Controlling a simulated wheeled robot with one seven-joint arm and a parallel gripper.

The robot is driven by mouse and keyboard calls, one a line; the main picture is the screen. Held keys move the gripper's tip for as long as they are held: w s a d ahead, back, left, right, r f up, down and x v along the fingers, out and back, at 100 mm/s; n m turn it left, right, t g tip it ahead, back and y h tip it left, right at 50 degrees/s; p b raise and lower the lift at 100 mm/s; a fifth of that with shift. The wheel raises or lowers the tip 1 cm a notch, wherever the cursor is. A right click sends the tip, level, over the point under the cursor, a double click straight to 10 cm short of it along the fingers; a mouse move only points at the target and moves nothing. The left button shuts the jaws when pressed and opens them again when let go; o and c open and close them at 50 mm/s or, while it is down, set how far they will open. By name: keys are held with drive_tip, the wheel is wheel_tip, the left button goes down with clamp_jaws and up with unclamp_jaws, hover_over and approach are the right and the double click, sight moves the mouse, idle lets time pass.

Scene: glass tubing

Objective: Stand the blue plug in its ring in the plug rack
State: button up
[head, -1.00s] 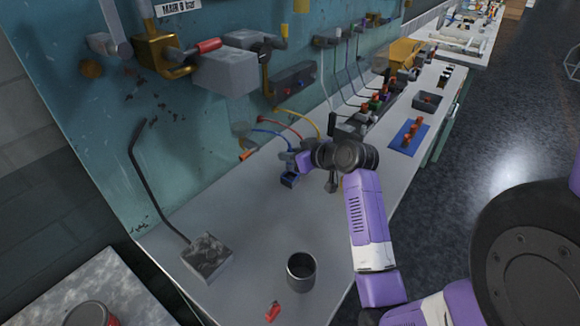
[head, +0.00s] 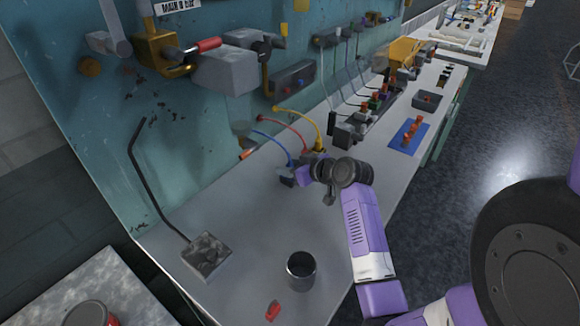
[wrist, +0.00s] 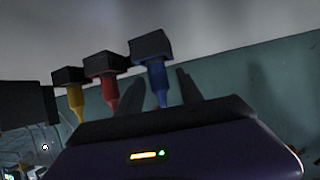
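The blue plug (wrist: 157,82) shows in the wrist view, joined to a dark block (wrist: 151,46). A red plug (wrist: 109,92) and a yellow plug (wrist: 76,98) stand in a row beside it, each on its own dark block. My gripper (wrist: 158,88) has its two grey fingers apart, one on each side of the blue plug, with visible gaps. In the head view my gripper (head: 303,176) is by the end of the blue hose (head: 272,137) and partly hides the plug there. I cannot tell which thing is the plug rack.
Red (head: 285,122) and yellow (head: 303,112) hoses arch from the teal panel close to my gripper. A dark cup (head: 301,270), a red piece (head: 273,311) and a grey block with a bent rod (head: 207,257) stand nearer. A blue mat (head: 408,138) lies farther along the bench.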

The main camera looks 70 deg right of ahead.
drive_tip(key=shift+r, duration=0.15)
drive_tip(key=shift+s+r, duration=0.1)
drive_tip(key=shift+s, duration=0.05)
drive_tip(key=v, duration=1.1)
drive_tip(key=shift+s+a+b, duration=0.2)
drive_tip(key=shift+s+b, duration=0.1)
drive_tip(key=shift+r, duration=0.1)
